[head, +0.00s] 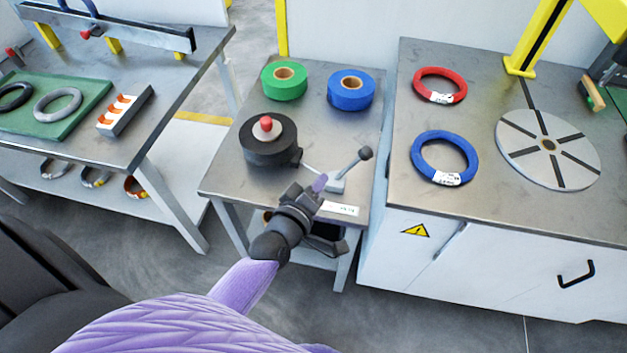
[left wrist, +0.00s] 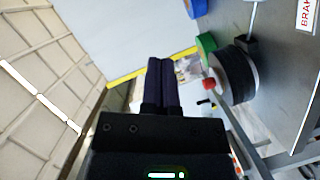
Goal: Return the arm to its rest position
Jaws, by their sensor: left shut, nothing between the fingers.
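My left gripper (head: 320,183) is over the front part of the middle table in the head view, near a lever with a dark knob (head: 365,153). Its fingers are shut together and hold nothing; they also show closed in the left wrist view (left wrist: 160,84). From the head view I cannot tell whether the gripper touches the lever base. A black round device with a red knob (head: 266,124) stands behind and to the left of the gripper. It also shows at the right in the left wrist view (left wrist: 237,75). My right gripper is not in view.
A green roll (head: 284,80) and a blue roll (head: 351,90) lie at the back of the middle table (head: 225,180). The right cabinet top holds a red coil (head: 439,85), a blue coil (head: 444,157) and a grey turntable (head: 548,148). A left bench holds a green mat (head: 85,112).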

